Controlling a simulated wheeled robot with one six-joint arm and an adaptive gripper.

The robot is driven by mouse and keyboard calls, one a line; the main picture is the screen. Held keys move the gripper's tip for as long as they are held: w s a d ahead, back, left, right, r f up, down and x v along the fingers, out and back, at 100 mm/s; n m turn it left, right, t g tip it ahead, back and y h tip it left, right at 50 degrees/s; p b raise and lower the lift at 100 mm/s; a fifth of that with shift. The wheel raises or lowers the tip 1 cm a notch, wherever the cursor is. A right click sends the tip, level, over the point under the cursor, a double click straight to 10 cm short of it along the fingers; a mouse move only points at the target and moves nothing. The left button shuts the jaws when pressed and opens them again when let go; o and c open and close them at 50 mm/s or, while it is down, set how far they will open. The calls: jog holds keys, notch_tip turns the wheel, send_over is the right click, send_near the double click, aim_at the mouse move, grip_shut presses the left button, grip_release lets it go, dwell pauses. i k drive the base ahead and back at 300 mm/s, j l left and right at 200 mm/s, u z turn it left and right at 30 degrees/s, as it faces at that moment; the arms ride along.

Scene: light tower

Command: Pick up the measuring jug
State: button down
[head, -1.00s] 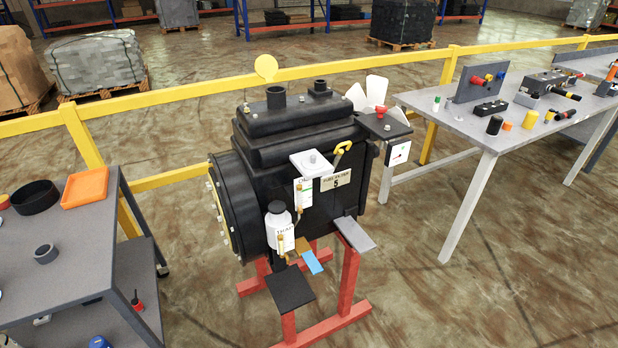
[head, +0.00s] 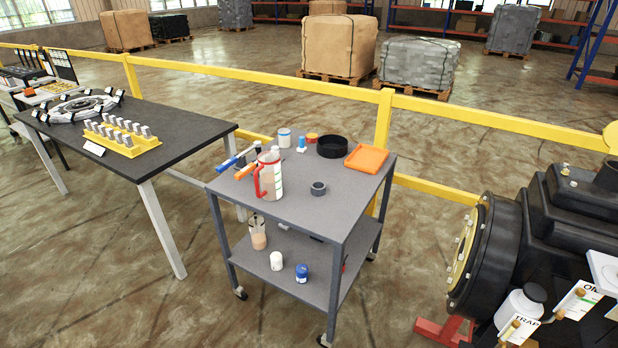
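A pale jug with a red handle and green marks, which looks like the measuring jug (head: 273,180), stands upright on the top shelf of the grey trolley (head: 318,211), near its front left. Its red handle is on the left side. A blue-handled tool and an orange-handled tool lie just behind and left of it. My gripper is not in view.
The trolley top also holds a black ring-shaped pan (head: 333,147), an orange tray (head: 366,158), a small dark ring (head: 318,188) and a white tub (head: 284,138). A dark table (head: 185,120) stands left, black machinery (head: 487,250) right. Floor in front is clear.

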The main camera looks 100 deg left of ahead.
aim_at(268, 168)
jog(key=j+u, duration=0.5)
jog(key=j, duration=0.15)
jog(key=u, duration=2.2)
jog(key=i+l+u, duration=0.1)
jog(key=i, duration=0.4)
jog(key=l, duration=0.1)
